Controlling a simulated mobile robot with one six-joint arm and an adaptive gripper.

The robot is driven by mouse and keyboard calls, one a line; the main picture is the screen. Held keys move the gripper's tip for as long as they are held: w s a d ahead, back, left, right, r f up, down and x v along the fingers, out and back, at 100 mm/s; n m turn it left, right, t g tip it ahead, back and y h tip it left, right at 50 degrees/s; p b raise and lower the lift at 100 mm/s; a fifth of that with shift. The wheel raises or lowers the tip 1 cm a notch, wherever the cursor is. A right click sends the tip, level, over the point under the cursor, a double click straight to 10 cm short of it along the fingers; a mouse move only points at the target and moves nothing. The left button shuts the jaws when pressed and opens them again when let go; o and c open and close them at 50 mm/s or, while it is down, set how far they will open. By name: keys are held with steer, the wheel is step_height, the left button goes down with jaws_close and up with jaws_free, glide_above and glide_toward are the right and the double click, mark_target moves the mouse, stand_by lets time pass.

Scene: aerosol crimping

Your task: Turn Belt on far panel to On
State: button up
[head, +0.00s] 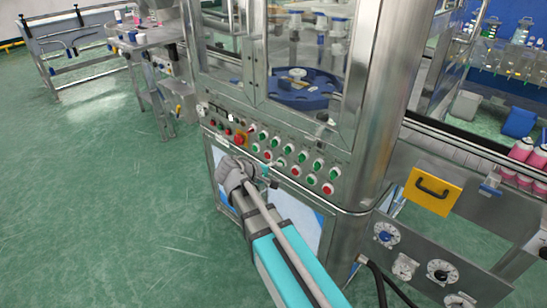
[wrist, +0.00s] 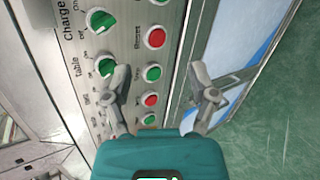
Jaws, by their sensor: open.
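A control panel (head: 275,155) on the front of the glazed steel machine carries green, red and white controls; it also shows close up in the wrist view (wrist: 80,50). There, a green rotary switch (wrist: 104,66) is labelled Table, and another (wrist: 101,20) is labelled Charge. A small label below Table is too blurred to read surely, and the switch beside it is mostly hidden by my left finger. My gripper (wrist: 160,72) is open and empty, with its fingers spread in front of the panel's edge. In the head view my gripper (head: 262,172) is at the panel's lower left part.
Red buttons (wrist: 155,38) and green buttons (wrist: 153,73) sit close beside the switches. A yellow panel with a black handle (head: 433,190) and dials (head: 387,235) stand at the right. Another steel station (head: 150,40) is at the back left. The green floor at left is clear.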

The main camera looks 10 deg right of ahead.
mark_target(272, 144)
steer(key=w+a+r+n+t+h+b, duration=0.1)
steer(key=w+a+n+t+h+b, duration=0.3)
steer(key=a, duration=0.5)
steer(key=shift+w+a+r+n+t+b, duration=0.4)
steer(key=shift+w+n+t+b, duration=0.3)
steer(key=shift+w+b, duration=0.4)
steer(key=shift+d, duration=0.15)
steer(key=shift+x, duration=6.85)
steer(key=shift+w, duration=0.1)
